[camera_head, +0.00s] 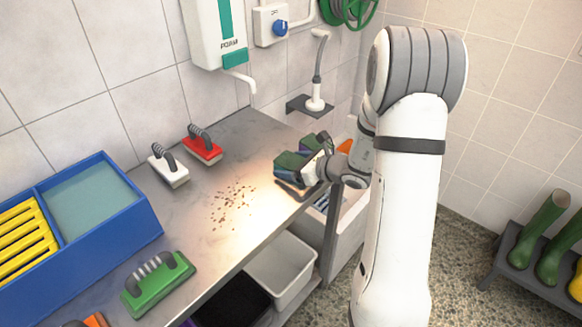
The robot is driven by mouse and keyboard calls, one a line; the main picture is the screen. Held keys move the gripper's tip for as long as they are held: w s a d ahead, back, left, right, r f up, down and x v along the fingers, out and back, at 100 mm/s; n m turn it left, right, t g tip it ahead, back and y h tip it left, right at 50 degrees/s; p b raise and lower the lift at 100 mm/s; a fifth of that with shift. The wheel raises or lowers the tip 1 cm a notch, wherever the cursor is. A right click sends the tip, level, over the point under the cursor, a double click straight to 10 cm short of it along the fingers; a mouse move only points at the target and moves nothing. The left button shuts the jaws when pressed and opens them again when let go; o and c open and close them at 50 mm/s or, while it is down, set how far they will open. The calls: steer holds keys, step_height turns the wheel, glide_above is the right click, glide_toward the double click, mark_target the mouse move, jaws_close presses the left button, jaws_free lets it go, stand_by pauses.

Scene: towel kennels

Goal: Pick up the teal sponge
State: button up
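No separate teal sponge is clearly visible. A flat teal-grey surface (92,205) fills the right compartment of the blue tray (128,238) on the steel bench; I cannot tell whether it is water or a solid thing. My gripper (301,160) is at the bench's right end, low over the edge, to the right of the crumbs. Dark teal and blue blocks show at its fingertips; I cannot tell whether they are finger pads or something held. The arm comes in from the right and is well away from the tray.
The steel bench (190,215) carries brown crumbs (232,205), a white brush (168,168), a red brush (203,150) and a green brush (158,284). A yellow slatted rack (22,240) fills the tray's left compartment. A white bin (282,270) stands below. Boots (540,232) stand at right.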

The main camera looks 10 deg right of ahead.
steer(key=c, duration=0.9)
